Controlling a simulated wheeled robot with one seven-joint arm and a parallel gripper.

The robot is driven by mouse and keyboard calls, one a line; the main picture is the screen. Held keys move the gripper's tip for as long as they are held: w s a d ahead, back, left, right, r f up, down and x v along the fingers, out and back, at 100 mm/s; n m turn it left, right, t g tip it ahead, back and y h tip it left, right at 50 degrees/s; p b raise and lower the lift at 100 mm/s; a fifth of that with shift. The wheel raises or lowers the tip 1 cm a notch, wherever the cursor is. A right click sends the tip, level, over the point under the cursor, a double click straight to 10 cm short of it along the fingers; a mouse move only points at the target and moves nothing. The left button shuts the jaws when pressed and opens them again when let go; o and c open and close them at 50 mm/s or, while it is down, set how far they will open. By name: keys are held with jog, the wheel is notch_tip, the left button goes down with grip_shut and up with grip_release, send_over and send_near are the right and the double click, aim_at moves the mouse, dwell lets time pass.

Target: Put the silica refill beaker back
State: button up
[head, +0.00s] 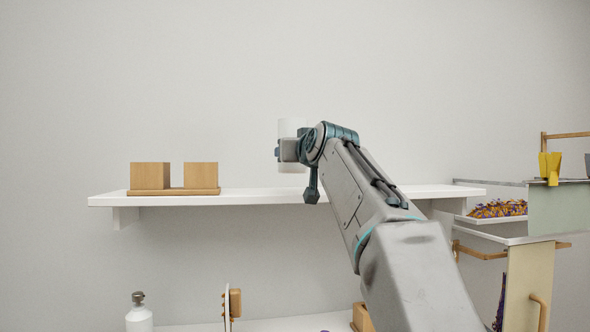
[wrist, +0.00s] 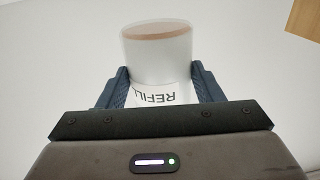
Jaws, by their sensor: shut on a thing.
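The refill beaker (head: 291,129) is a whitish cylinder held upright above the white shelf (head: 255,197) in the head view. In the wrist view the beaker (wrist: 158,60) shows a "REFILL" label, upside down in the picture, and a tan layer at its far end. My gripper (wrist: 160,88) is shut on it, with one dark finger on each side. In the head view my gripper (head: 290,150) and arm cover part of the beaker. Whether the beaker's base touches the shelf is hard to tell; it appears slightly above it.
Two wooden blocks (head: 150,176) stand on a wooden base at the shelf's left. The shelf is bare between them and my gripper. A white bottle (head: 139,318) stands below. At right, a rack holds a tray of purple-orange pieces (head: 498,209) and yellow cups (head: 550,166).

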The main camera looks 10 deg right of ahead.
aim_at(296, 172)
jog(key=shift+w+a+f, duration=0.1)
jog(key=shift+w+f, duration=0.05)
jog(key=shift+w, duration=0.05)
jog(key=shift+f, duration=1.95)
jog(key=shift+f+b, duration=0.1)
jog(key=shift+b, duration=0.25)
jog(key=shift+f, duration=0.15)
jog(key=o, duration=1.1)
jog(key=shift+o, duration=0.2)
jog(key=shift+r, duration=0.2)
